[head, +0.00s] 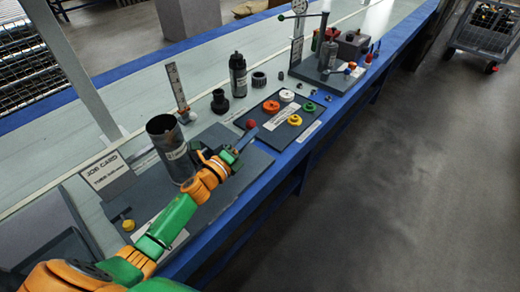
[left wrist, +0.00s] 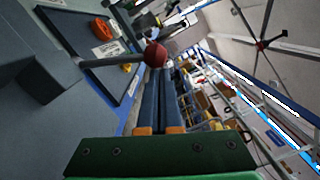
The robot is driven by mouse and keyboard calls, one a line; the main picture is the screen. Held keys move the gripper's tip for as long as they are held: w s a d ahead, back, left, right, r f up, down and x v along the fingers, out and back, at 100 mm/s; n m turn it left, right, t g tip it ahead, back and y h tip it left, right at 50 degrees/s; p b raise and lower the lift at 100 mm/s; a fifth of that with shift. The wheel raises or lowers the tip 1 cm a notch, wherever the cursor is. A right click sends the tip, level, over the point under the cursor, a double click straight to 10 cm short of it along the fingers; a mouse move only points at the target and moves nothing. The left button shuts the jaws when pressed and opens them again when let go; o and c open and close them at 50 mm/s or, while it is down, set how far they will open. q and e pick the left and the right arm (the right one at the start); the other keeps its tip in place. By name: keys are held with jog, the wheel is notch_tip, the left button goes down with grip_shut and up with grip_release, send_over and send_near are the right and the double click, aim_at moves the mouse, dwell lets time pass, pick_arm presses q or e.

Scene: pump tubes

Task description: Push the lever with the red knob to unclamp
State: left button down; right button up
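The red knob (head: 251,124) stands at the blue fingertips of my left gripper (head: 248,136) in the head view. In the left wrist view the red knob (left wrist: 155,55) tops a grey lever rod (left wrist: 108,61) that comes in from the left. The knob lies just beyond the tips of my left gripper (left wrist: 169,72). Its two fingers lie close side by side, with nothing seen held between them. I cannot tell whether they touch the knob. The lever's base is hidden by my gripper in the head view. My right gripper is not in view.
A grey tube (head: 170,150) stands on the dark base plate (head: 247,174) left of my gripper. A dark mat (head: 258,108) with coloured rings lies beyond the knob. A yellow knob (head: 128,225) is near my arm. Another fixture (head: 320,76) stands farther along the bench.

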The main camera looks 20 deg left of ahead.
pick_arm(q)
jog(key=shift+w+a+r, duration=0.2)
jog(key=shift+a+r, duration=0.2)
jog(key=shift+a, duration=0.2)
jog(key=shift+r, duration=0.15)
jog(key=s+d+r+p, duration=0.5)
jog(key=s+r+p, duration=0.1)
jog(key=s+r, duration=0.6)
jog(key=shift+s+d+r, duration=0.2)
jog(key=shift+s+r, duration=0.15)
jog(key=shift+s, duration=0.1)
